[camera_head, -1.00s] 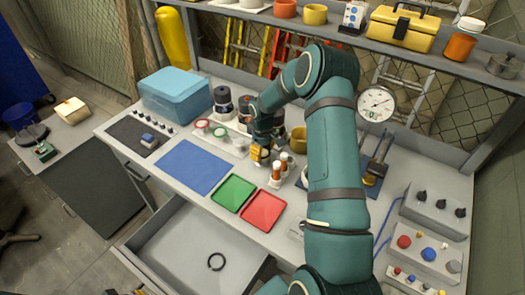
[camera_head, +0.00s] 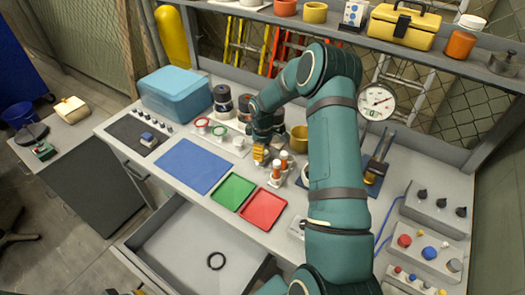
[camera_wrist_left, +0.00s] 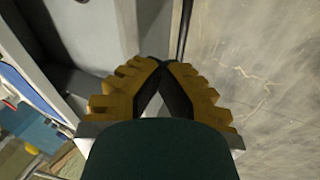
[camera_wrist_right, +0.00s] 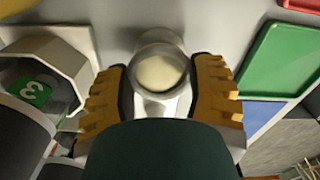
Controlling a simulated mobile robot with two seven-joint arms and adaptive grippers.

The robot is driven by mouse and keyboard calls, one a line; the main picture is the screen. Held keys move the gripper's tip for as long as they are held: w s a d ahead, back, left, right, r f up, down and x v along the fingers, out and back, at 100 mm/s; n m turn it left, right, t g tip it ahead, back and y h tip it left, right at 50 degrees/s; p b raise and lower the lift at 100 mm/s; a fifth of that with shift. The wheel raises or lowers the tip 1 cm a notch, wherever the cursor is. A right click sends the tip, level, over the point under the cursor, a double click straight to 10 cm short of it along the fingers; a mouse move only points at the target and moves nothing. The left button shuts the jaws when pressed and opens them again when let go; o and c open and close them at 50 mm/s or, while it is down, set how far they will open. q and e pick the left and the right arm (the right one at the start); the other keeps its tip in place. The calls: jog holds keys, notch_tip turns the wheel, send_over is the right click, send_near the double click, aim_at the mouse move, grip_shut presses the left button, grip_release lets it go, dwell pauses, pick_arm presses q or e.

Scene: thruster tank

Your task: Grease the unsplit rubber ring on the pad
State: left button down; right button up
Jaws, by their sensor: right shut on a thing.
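My right gripper (camera_head: 261,153) is over the workbench, just left of the orange-and-white bottles. In the right wrist view its fingers (camera_wrist_right: 160,90) are shut on a small metal pot (camera_wrist_right: 146,42) with a cream-coloured top or filling. A blue pad (camera_head: 195,166) lies on the bench, and no ring shows on it. My left gripper (camera_wrist_left: 160,72) is shut and empty in the left wrist view, low beside a grey cabinet.
A green tray (camera_head: 233,191) and a red tray (camera_head: 263,209) lie right of the pad. Red and green rings (camera_head: 202,123) sit on a white rack behind. Orange-and-white bottles (camera_head: 277,171) stand close to the right gripper. The open drawer (camera_head: 180,240) juts out in front.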

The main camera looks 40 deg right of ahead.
pick_arm(q)
jog(key=shift+f+b, duration=0.75)
jog(key=shift+f, duration=0.2)
pick_arm(e)
jog(key=m, duration=0.4)
jog(key=shift+f, duration=0.1)
pick_arm(q)
jog(key=shift+f, duration=0.25)
pick_arm(e)
jog(key=m, duration=0.3)
jog(key=shift+m, duration=0.3)
pick_arm(q)
jog(key=shift+b, duration=0.3)
pick_arm(e)
jog(key=n, duration=0.3)
jog(key=shift+n, duration=0.4)
pick_arm(q)
jog(key=shift+r, duration=0.15)
pick_arm(e)
jog(key=n, duration=0.5)
